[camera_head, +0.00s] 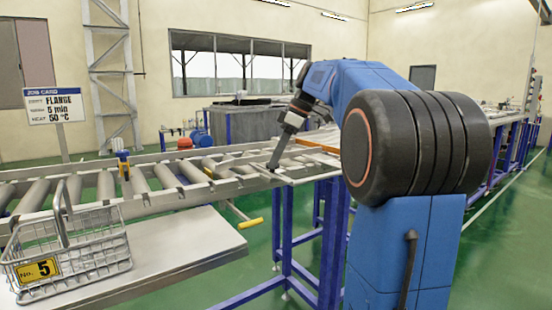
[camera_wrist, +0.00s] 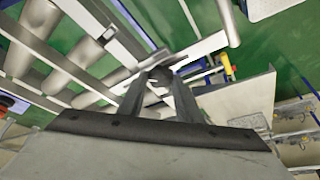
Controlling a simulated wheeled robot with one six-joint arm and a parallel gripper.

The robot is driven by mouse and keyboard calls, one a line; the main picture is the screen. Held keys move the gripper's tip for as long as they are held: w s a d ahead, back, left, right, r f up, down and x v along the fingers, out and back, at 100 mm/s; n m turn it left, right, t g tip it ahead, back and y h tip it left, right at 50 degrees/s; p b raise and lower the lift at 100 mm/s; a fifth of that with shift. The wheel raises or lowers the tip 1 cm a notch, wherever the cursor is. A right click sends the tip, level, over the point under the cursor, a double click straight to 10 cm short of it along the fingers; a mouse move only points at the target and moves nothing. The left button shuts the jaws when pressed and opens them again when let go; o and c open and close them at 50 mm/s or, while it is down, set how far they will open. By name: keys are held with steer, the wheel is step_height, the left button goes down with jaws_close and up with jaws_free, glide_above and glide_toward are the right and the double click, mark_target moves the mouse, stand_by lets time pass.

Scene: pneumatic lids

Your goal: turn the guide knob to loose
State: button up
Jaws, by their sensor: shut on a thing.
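My gripper (camera_head: 273,166) reaches down to the side rail of the roller conveyor (camera_head: 240,180). In the wrist view the two fingers of my gripper (camera_wrist: 161,82) close at their tips on a small dark knob (camera_wrist: 160,74), which I take to be the guide knob. The knob sits at the rail beside the rollers. The fingers hide its sides, and no loose or tight marking is readable. In the head view the knob is too small and covered to make out.
A wire basket (camera_head: 98,262) marked No. 5 stands on a metal shelf (camera_head: 185,252) at the front left. A yellow-handled lever (camera_head: 250,223) sticks out below the conveyor. A blue and yellow fitting (camera_head: 123,160) sits on the conveyor. A job card sign (camera_head: 54,105) stands behind.

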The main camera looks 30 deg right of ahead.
steer(key=shift+w+d+n+g+y, duration=0.1)
steer(key=shift+n+g+y, duration=0.2)
steer(key=shift+n, duration=0.65)
steer(key=shift+w+d+n+g+y, duration=0.1)
steer(key=shift+n+g, duration=0.3)
steer(key=shift+n, duration=0.55)
steer(key=o, duration=1)
steer(key=shift+o, duration=0.2)
steer(key=shift+a+r, duration=0.1)
